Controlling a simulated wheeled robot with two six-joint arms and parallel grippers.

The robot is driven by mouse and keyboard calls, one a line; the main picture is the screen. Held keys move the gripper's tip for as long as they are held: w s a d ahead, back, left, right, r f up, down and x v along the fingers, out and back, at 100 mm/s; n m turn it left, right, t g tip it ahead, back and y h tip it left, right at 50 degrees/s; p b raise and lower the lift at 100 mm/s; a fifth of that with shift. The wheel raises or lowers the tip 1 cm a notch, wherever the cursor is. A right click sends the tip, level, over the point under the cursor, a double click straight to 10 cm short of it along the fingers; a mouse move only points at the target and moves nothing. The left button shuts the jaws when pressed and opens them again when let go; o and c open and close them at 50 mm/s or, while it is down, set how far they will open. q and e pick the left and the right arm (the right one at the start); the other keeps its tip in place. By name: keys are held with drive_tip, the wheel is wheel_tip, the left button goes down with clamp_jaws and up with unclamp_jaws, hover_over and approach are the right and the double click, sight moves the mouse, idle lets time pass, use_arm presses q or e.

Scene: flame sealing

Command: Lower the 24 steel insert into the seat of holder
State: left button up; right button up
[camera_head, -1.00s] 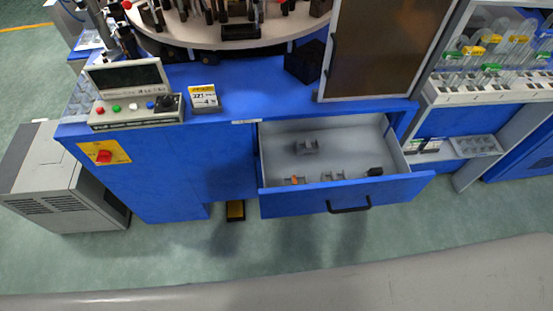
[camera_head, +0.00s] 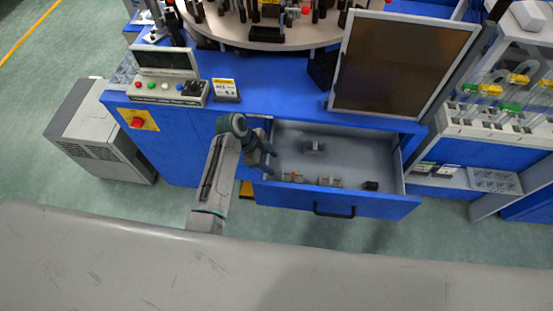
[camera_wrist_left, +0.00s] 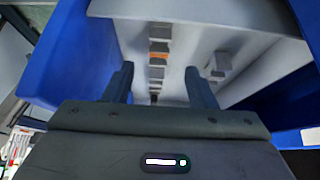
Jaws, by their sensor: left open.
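My left gripper (camera_head: 268,160) is at the left end of the open drawer (camera_head: 345,205), open, with nothing between its fingers. In the left wrist view its two fingers (camera_wrist_left: 158,86) stand apart, pointing into the drawer. A row of small grey parts lies ahead between them, one with an orange band (camera_wrist_left: 158,56). In the head view the orange-marked part (camera_head: 293,177) lies near the drawer front, with a small grey part (camera_head: 330,181) to its right. A larger grey block (camera_head: 313,147) sits farther back. I cannot tell which is the 24 insert or the holder. My right gripper is not in view.
A dark part (camera_head: 371,186) lies at the drawer's right. Above are a blue worktop (camera_head: 275,95), a control box (camera_head: 165,90), a round turntable (camera_head: 270,36) with tooling, and a brown framed panel (camera_head: 400,65). Glassware racks stand at right. Floor before the drawer is clear.

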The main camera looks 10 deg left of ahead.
sight(283, 175)
use_arm(q)
drive_tip(key=b+x, duration=0.5)
drive_tip(key=shift+a+f, duration=0.25)
drive_tip(key=shift+a, duration=0.05)
drive_tip(key=shift+d+f, duration=0.2)
drive_tip(key=shift+f, duration=0.05)
drive_tip(key=b+x, duration=0.1)
drive_tip(key=x, duration=0.1)
drive_tip(key=shift+d+f, duration=0.15)
drive_tip(key=shift+f, duration=0.2)
drive_tip(key=shift+d+f+b, duration=0.3)
drive_tip(key=shift+f+b, duration=0.05)
drive_tip(key=shift+f, duration=0.05)
